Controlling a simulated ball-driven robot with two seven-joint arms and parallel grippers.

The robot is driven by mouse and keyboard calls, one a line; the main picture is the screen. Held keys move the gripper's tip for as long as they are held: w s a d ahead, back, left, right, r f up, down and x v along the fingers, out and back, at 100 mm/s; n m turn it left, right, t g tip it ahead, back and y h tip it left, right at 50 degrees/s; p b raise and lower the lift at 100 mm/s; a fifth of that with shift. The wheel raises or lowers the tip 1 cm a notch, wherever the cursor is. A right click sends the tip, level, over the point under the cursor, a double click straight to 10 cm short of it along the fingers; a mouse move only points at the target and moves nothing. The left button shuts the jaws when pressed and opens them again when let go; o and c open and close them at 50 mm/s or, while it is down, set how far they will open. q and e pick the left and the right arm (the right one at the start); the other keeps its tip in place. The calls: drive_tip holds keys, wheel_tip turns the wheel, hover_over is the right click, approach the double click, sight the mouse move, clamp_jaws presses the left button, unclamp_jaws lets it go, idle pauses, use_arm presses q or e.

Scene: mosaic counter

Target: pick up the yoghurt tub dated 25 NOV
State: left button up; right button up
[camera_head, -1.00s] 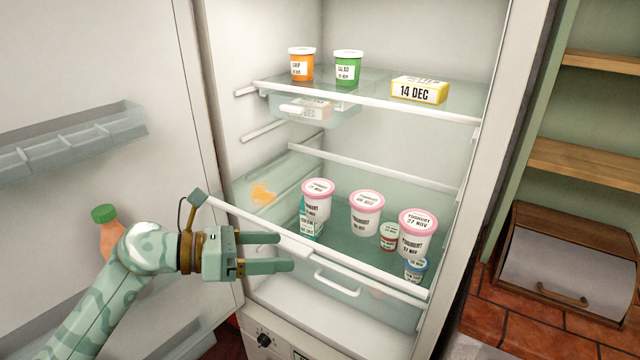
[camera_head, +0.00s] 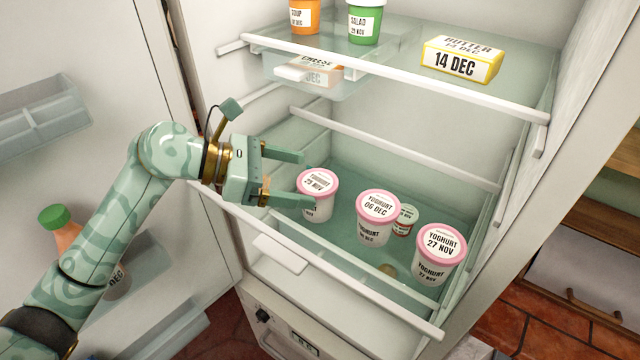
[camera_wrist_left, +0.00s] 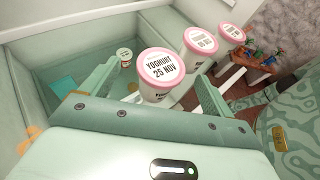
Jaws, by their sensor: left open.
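The yoghurt tub dated 25 NOV (camera_head: 318,184) is white with a pink-rimmed lid and stands upright on the lower glass shelf, leftmost of three such tubs. Its lid date reads clearly in the left wrist view (camera_wrist_left: 161,65). My left gripper (camera_head: 307,180) is open, its fingers pointing at this tub from the left. In the left wrist view the tub shows beyond and between the open fingers (camera_wrist_left: 152,92). In the head view the near finger overlaps the tub's left side; I cannot tell whether it touches. My right gripper is not in view.
Yoghurt tubs dated 06 DEC (camera_head: 376,222) and 27 NOV (camera_head: 440,252) stand to the right. A small red-and-white tub (camera_head: 405,219) stands behind them. The white front rail (camera_head: 345,277) edges the shelf. A clear cheese drawer (camera_head: 300,75) hangs above, under the upper shelf.

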sight(313, 180)
use_arm(q)
drive_tip(key=p+x, duration=0.1)
drive_tip(key=x, duration=0.5)
drive_tip(key=shift+s+d+p, duration=0.1)
drive_tip(key=shift+d+p, duration=0.05)
drive_tip(key=shift+p, duration=0.2)
drive_tip(key=shift+d, duration=0.1)
drive_tip(key=c, duration=1)
drive_tip(key=shift+c, duration=0.9)
